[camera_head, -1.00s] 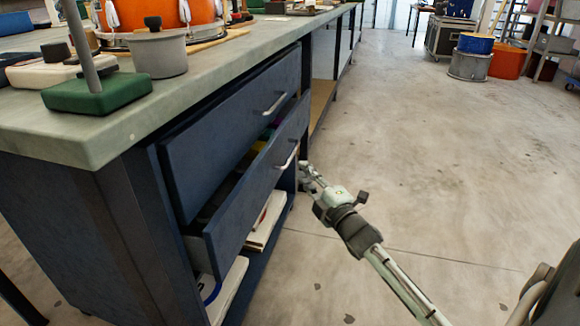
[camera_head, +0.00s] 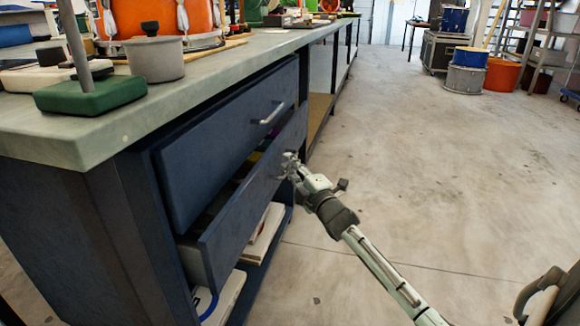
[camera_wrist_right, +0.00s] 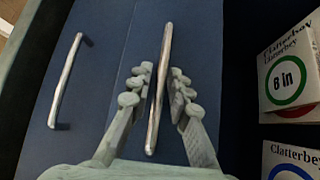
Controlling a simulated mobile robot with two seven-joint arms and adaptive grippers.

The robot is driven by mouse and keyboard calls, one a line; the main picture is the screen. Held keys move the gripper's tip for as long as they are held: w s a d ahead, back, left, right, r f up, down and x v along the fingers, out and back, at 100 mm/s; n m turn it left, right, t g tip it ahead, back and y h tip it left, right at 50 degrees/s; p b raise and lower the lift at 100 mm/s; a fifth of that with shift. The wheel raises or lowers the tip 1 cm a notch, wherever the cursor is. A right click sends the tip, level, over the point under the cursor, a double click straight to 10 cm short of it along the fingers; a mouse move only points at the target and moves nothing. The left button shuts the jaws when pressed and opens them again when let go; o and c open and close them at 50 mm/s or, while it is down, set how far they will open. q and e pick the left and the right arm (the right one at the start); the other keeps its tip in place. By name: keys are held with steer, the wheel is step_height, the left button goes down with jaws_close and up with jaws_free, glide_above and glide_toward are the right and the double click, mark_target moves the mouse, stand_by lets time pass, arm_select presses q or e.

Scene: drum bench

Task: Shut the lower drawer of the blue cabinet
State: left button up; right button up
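The blue cabinet (camera_head: 95,230) stands at left under a bench top. Its lower drawer (camera_head: 245,205) is pulled out, with a dark gap and coloured contents showing above its front. The upper drawer (camera_head: 225,135) sits above it and also stands somewhat proud. My right gripper (camera_head: 290,165) is at the lower drawer's front and hides most of its handle. In the right wrist view, the open fingers (camera_wrist_right: 160,85) stand on either side of the lower handle (camera_wrist_right: 154,130), with small gaps. The upper handle (camera_wrist_right: 67,80) is left of them. My left gripper is not in view.
Boxes (camera_wrist_right: 288,70) lie on the shelf below the drawers. The bench top (camera_head: 95,132) carries a grey pot (camera_head: 155,58), a green block (camera_head: 90,95) and an orange drum (camera_head: 150,18).

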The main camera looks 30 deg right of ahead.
mark_target(276, 167)
jaws_close()
steer(key=shift+w+a, duration=0.1)
steer(key=w+a, duration=0.2)
steer(key=w, duration=0.1)
steer(key=shift+a, duration=0.35)
jaws_free()
steer(key=shift+w+a, duration=0.1)
steer(key=shift+w, duration=0.05)
